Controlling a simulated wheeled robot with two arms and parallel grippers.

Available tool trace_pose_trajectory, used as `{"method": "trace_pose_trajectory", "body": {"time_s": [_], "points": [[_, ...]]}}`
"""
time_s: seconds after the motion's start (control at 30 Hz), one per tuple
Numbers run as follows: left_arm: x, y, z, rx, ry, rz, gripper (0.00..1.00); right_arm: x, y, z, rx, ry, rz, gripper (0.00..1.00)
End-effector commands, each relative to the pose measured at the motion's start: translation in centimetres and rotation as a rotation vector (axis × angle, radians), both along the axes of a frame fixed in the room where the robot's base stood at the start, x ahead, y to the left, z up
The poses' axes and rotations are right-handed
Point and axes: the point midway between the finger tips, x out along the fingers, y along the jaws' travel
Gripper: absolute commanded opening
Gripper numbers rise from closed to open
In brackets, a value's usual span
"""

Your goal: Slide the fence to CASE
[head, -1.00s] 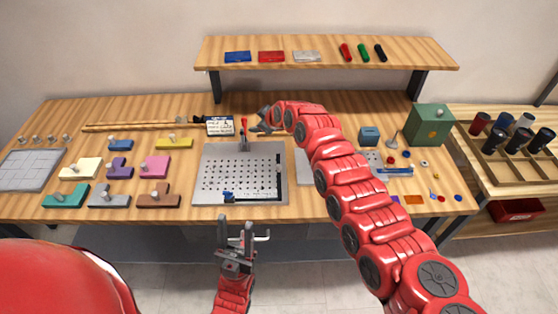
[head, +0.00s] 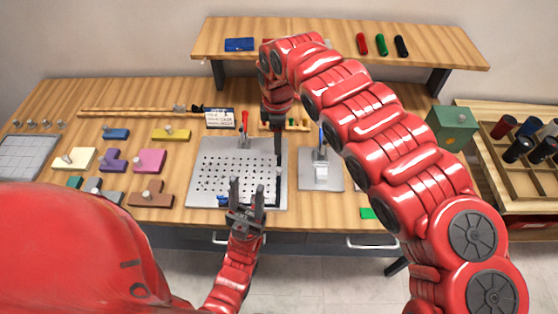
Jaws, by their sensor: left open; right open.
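The perforated grey plate (head: 208,168) lies on the bench, with a red-handled clamp (head: 244,127) at its back edge. A dark upright bar, possibly the fence (head: 278,187), runs along the plate's right edge. A small blue piece (head: 222,199) sits at the plate's front edge, partly behind my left gripper. My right gripper (head: 278,155) points down over the plate's right edge, at the far end of the bar; whether it touches is unclear. My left gripper (head: 247,190) is open and empty at the plate's front edge. No CASE mark is legible.
A second grey fixture (head: 310,182) stands right of the plate, close to my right arm. Coloured blocks with knobs, such as the pink one (head: 150,160), lie to the left. A label card (head: 220,118) stands behind. A shelf (head: 220,44) overhangs the back.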

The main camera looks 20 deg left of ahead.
Motion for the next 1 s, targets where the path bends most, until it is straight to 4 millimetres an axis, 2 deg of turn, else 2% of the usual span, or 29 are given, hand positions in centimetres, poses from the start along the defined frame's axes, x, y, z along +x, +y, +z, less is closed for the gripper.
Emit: {"method": "trace_pose_trajectory", "body": {"time_s": [0.03, 0.2, 0.5, 0.7, 1.0], "points": [[0.0, 0.0, 1.0, 0.0, 0.0, 0.0, 0.5, -0.2, 0.0, -0.9, -0.002, 0.007, 0.0, 0.56], [0.0, 0.0, 2.3, 0.0, 0.0, 0.0, 0.5, -0.3, 0.1, -5.0, 0.002, 0.007, 0.001, 0.56], [0.0, 0.0, 3.6, 0.0, 0.0, 0.0, 0.5, -0.2, 0.1, -10.2, 0.001, 0.006, 0.0, 0.56], [0.0, 0.0, 3.4, 0.0, 0.0, 0.0, 0.5, -0.1, 0.2, -12.5, 0.005, 0.004, 0.0, 0.56], [0.0, 0.0, 3.4, 0.0, 0.0, 0.0, 0.5, 0.1, 0.1, -13.1, 0.003, -0.003, -0.002, 0.56]]}}
